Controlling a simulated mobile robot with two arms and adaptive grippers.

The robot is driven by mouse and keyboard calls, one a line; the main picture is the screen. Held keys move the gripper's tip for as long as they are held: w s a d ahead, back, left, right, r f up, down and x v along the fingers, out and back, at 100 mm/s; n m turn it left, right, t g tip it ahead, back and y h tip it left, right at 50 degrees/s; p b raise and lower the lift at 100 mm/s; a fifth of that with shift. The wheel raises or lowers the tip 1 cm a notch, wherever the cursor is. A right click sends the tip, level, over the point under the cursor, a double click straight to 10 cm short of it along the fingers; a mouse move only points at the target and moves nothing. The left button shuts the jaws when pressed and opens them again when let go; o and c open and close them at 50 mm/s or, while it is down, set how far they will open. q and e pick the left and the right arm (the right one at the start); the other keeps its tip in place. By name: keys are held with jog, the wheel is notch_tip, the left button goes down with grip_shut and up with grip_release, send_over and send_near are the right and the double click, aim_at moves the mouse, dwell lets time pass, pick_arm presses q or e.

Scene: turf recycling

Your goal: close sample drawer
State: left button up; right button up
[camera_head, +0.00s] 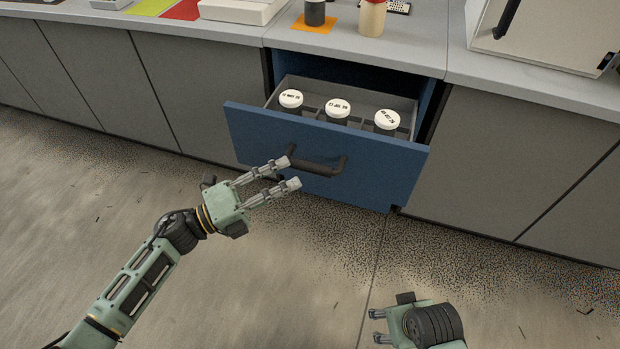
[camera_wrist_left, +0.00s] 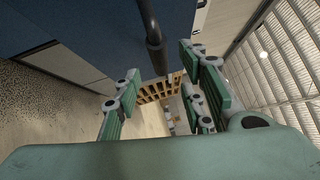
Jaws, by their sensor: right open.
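The blue sample drawer (camera_head: 255,140) is pulled out of the grey counter. Inside it stand several dark jars with white lids (camera_head: 337,108). A black bar handle (camera_head: 318,165) is on its front. My left gripper (camera_head: 289,173) is open at the left end of the handle. In the left wrist view the handle (camera_wrist_left: 153,40) shows ahead between the spread fingers; I cannot tell whether they touch it. My right gripper (camera_head: 377,325) is open and empty, low over the floor, apart from the drawer.
On the counter (camera_head: 405,50) above the drawer are an orange mat (camera_head: 316,27), a red-topped bottle (camera_head: 372,18) and a white tray (camera_head: 240,10). Closed grey cabinet fronts (camera_head: 500,160) flank the drawer. The floor before it is clear.

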aim_at(314, 168)
pick_arm(q)
jog(key=x, duration=0.7)
jog(key=shift+w+d, duration=0.2)
jog(key=shift+w, duration=0.05)
jog(key=shift+c, duration=0.2)
grip_shut()
